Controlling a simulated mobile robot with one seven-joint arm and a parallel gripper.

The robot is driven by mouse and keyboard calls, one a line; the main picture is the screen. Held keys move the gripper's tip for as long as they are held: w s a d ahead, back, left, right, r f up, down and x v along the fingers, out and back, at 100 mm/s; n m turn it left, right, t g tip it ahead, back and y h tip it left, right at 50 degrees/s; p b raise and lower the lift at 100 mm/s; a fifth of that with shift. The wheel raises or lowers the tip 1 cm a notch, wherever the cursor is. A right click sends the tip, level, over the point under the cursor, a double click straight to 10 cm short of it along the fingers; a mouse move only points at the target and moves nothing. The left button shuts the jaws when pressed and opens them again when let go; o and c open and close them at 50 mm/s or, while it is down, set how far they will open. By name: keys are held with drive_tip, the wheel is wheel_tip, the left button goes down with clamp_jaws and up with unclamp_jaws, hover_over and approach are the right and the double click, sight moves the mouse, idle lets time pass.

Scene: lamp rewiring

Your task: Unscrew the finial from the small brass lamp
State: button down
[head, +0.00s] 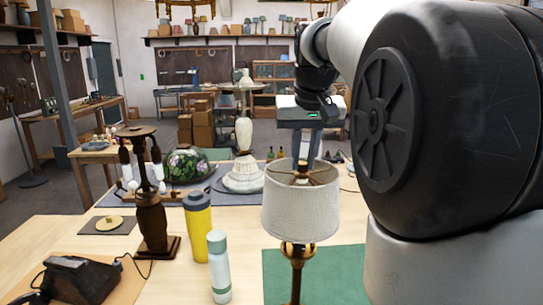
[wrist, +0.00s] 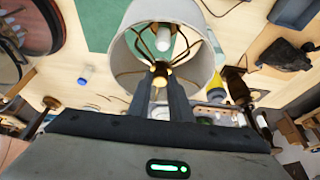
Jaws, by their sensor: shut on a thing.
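The small brass lamp (head: 297,252) stands upright at the front of the bench, with a pale drum shade (head: 300,208) on it. My gripper (head: 303,160) points down from above and its fingertips are at the top centre of the shade. In the wrist view, my gripper (wrist: 161,90) is shut on the small gold finial (wrist: 160,82), which shows between the fingertips. The shade (wrist: 127,58) is open at the top, with its wire spokes and a white bulb (wrist: 166,45) visible inside. The finial is mostly hidden in the head view.
A green mat (head: 340,272) lies under the lamp. A yellow tumbler (head: 197,225) and a pale bottle (head: 218,268) stand to its left, near a dark wooden lamp (head: 151,220). A white lamp (head: 243,165) and a flowered glass shade (head: 187,166) stand behind.

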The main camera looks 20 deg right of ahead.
sight(303, 164)
drive_tip(key=shift+r+p, duration=0.85)
drive_tip(key=shift+r, duration=0.85)
